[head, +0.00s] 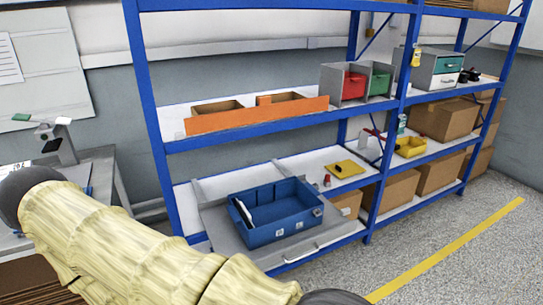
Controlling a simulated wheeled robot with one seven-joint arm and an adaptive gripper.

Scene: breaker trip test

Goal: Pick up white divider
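A thin white piece that looks like the white divider (243,213) leans inside the left end of the blue bin (285,229). It stands tilted against the bin's left side, and its lower part is hidden by the bin wall. The open-topped bin sits on a grey tray (222,232) on the lower shelf. My arm crosses the lower left of the head view and runs out at the bottom edge. My gripper is not in view, so its distance from the divider cannot be told.
Blue shelf posts (152,120) frame the bin. The upper shelf holds an orange tray (255,116). A yellow mat (344,169) with small parts lies right of the bin, and cardboard boxes (395,189) stand below. The floor at right is clear, with a yellow line (440,252).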

